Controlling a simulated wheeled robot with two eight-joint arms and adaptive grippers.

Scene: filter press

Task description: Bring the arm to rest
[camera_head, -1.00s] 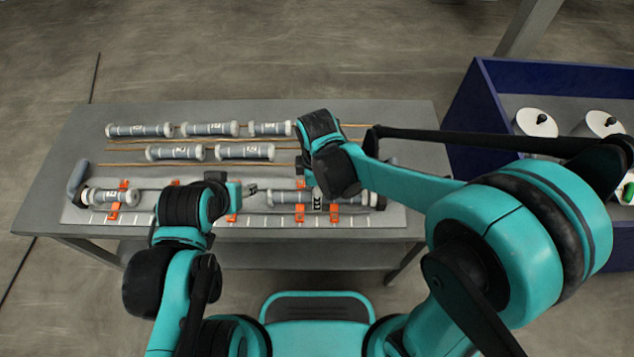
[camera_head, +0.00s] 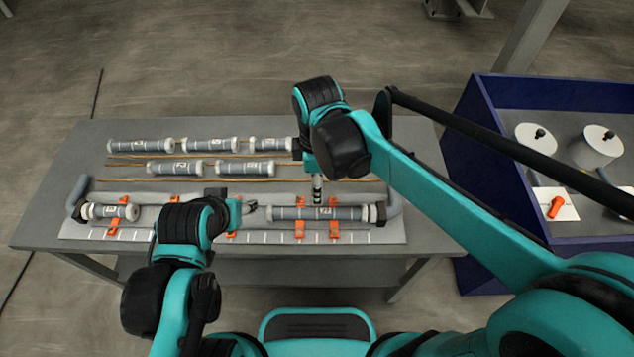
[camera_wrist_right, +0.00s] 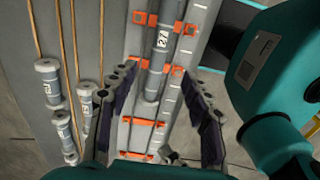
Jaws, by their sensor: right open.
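My left gripper (camera_head: 250,208) is low over the middle of the frame, near that cylinder's left end. Its fingers are too small to tell whether they are open. Another cylinder (camera_head: 110,211) lies at the frame's left end.
Several loose grey cylinders (camera_head: 140,145) lie in two rows at the back of the table, with thin brown rods (camera_head: 130,164) beside them. Orange clips (camera_head: 300,229) line the frame. A blue bin (camera_head: 490,130) with white round items (camera_head: 596,146) stands at the right.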

